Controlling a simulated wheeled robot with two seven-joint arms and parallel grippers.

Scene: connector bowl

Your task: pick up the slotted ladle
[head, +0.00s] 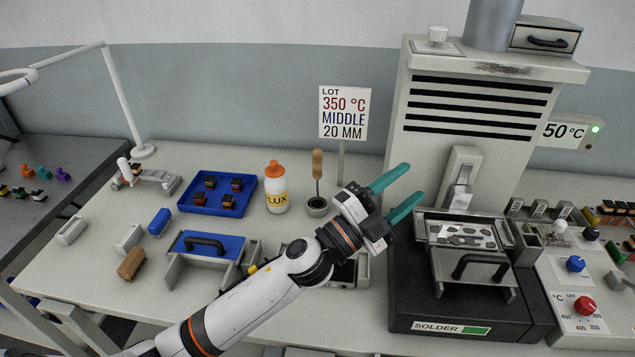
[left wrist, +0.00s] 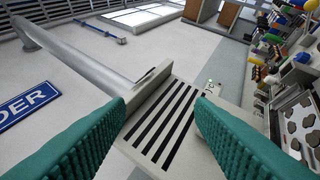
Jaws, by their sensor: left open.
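I cannot clearly make out a slotted ladle. A thin tool with a wooden handle (head: 317,163) stands upright in a small round holder (head: 316,207) behind my left gripper; its lower end is hidden, so I cannot tell whether it is the ladle. My left gripper (head: 415,181) is open and empty, raised above the bench in front of the solder machine (head: 473,125), its teal fingers pointing up and right. In the left wrist view its fingers (left wrist: 160,105) stand wide apart with nothing between them. My right gripper is out of view.
A flux bottle (head: 277,190) and a blue tray (head: 236,209) of small parts stand left of the holder. A lot sign (head: 344,114) rises behind it. The solder bath (head: 462,234) sits right of my gripper.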

